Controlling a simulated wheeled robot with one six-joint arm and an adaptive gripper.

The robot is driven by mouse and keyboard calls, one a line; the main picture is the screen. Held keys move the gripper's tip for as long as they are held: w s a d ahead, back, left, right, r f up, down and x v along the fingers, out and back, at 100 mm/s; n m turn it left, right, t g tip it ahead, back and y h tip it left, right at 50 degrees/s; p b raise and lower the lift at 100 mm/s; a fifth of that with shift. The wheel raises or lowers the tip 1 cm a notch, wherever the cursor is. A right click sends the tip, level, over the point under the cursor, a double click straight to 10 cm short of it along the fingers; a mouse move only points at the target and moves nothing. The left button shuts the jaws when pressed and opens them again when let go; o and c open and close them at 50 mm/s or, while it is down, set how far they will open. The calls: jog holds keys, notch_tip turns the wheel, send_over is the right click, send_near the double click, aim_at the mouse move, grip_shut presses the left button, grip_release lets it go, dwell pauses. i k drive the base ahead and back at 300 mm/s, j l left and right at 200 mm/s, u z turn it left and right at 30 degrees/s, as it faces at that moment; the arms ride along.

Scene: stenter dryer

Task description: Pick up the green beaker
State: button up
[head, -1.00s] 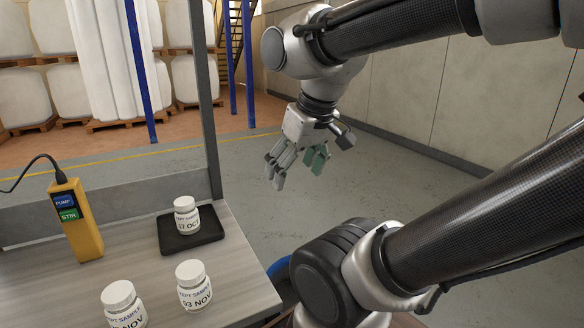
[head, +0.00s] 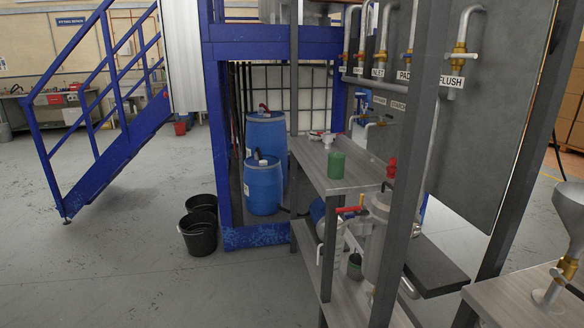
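I cannot tell for certain which is the green beaker. My gripper is not in view.
A red-handled valve (head: 350,210) sits near the lower vessel. Blue drums (head: 264,185) and black buckets (head: 199,232) stand left.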

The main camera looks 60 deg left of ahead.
aim_at(336, 162)
jog(key=u, duration=1.7)
jog(key=j+u, duration=0.1)
jog(key=i+j+z, duration=0.1)
jog(key=j, duration=0.35)
jog(key=i+j, duration=0.15)
jog(key=j, duration=0.3)
jog(key=i+j+z, duration=0.15)
jog(key=j, duration=0.3)
jog(key=i+j+z, duration=0.2)
jog(key=i+j, duration=0.3)
jog(key=i, duration=0.25)
jog(key=i+j+z, duration=0.15)
jog(key=i+j, duration=0.4)
jog(key=i, duration=0.2)
